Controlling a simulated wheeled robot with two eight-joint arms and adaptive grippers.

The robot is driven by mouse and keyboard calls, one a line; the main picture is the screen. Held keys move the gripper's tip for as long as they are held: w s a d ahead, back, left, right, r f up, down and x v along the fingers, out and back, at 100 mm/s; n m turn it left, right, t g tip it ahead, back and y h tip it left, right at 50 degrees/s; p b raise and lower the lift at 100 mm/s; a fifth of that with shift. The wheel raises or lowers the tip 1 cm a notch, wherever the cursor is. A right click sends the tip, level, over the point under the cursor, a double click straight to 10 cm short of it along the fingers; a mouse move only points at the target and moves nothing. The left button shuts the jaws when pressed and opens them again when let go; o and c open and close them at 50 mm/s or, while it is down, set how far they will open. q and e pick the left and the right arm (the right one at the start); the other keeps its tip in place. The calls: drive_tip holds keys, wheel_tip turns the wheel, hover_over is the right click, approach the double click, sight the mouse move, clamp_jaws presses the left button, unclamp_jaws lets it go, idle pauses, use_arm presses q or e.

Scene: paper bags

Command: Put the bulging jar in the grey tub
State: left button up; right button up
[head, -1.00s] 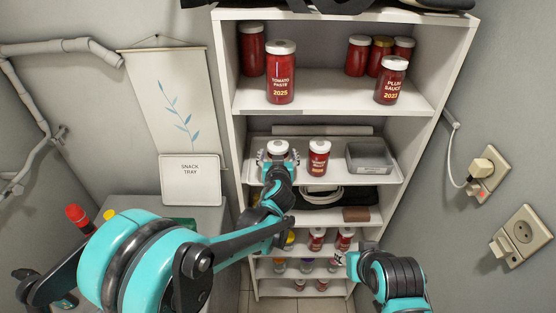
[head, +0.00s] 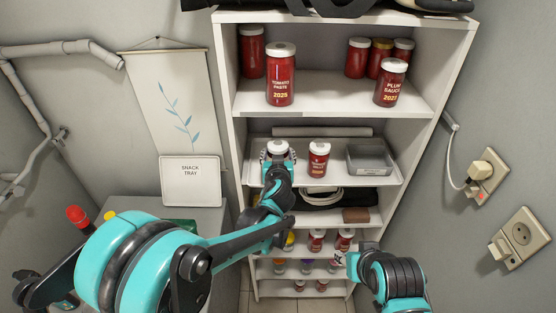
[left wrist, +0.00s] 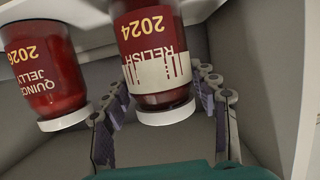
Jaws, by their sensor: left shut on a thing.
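My left gripper (head: 277,156) is shut around a red jar with a white lid (head: 277,147) on the shelf tray. In the left wrist view this jar (left wrist: 152,50) is labelled "RELISH 2024" and appears upside down between the fingers (left wrist: 165,100). A second red jar (head: 319,160) stands to its right, labelled "QUINCE JELLY 2026" in the left wrist view (left wrist: 45,75). I cannot clearly tell which lid bulges. The grey tub (head: 369,172) is at the right end of the tray and looks empty. My right gripper (head: 338,261) is low by the lower shelves, its fingers unclear.
The white tray (head: 340,182) fills the middle shelf. Several red jars, such as tomato paste (head: 281,85) and plum sauce (head: 391,88), stand on the shelf above. Lower shelves hold more jars (head: 316,241) and a dark bag (head: 350,199). The quince jelly jar stands between held jar and tub.

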use_arm(q)
drive_tip(key=shift+r+p, duration=0.45)
drive_tip(key=shift+r, duration=0.4)
drive_tip(key=s, duration=0.8)
drive_tip(key=shift+s, duration=0.15)
drive_tip(key=shift+s+r, duration=0.2)
drive_tip(key=shift+s, duration=3.7)
drive_tip(key=shift+d, duration=0.1)
